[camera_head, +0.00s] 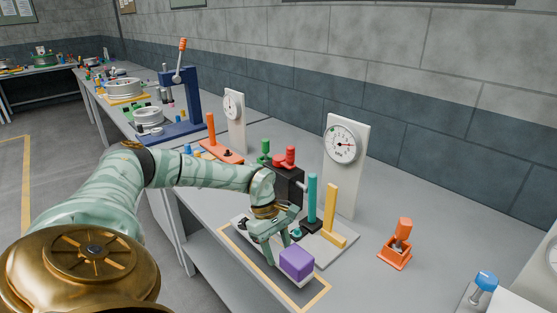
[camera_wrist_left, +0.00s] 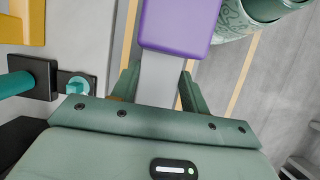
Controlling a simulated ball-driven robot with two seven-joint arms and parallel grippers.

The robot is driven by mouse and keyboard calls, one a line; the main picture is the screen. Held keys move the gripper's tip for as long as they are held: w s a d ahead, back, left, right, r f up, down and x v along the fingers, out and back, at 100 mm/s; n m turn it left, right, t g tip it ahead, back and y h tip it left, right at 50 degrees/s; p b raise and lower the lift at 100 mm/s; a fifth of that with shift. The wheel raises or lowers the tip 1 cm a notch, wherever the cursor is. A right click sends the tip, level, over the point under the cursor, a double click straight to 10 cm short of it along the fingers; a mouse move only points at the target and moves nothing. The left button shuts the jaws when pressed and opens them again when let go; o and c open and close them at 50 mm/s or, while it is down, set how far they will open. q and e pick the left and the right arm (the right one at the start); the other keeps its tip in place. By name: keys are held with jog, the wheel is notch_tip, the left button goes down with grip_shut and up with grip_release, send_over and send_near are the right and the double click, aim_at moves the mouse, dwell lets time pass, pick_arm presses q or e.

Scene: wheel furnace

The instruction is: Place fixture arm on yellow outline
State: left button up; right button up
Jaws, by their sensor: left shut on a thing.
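My left gripper (camera_head: 284,226) is above the front edge of the bench, shut on the fixture arm. The fixture arm is a pale grey bar (camera_wrist_left: 160,80) with a purple block (camera_head: 296,263) at its near end. In the left wrist view the bar runs between my fingers (camera_wrist_left: 158,92) and the purple block (camera_wrist_left: 180,24) lies beyond them. The yellow outline (camera_head: 318,299) is on the bench top along the front edge. The bar appears over it, partly hiding it. I cannot tell whether the bar touches the bench. My right gripper is not in view.
Just right of the gripper stand a grey plate with a yellow post (camera_head: 331,212) and a teal post (camera_head: 312,200). Behind are a black block with a red top (camera_head: 287,172) and a white gauge (camera_head: 345,155). An orange stand (camera_head: 396,245) is farther right, with clear bench around it.

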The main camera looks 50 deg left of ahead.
aim_at(276, 251)
pick_arm(q)
jog(key=shift+w+a+f+b, duration=0.1)
jog(key=shift+f+b, duration=0.25)
jog(key=shift+f, duration=1.3)
jog(key=shift+f, duration=0.15)
jog(key=o, duration=1.3)
jog(key=shift+o, duration=0.2)
jog(key=shift+r, duration=0.25)
jog(key=p+v, duration=0.2)
jog(key=v, duration=0.9)
jog(key=shift+a+r, duration=0.15)
jog(key=shift+r, duration=0.25)
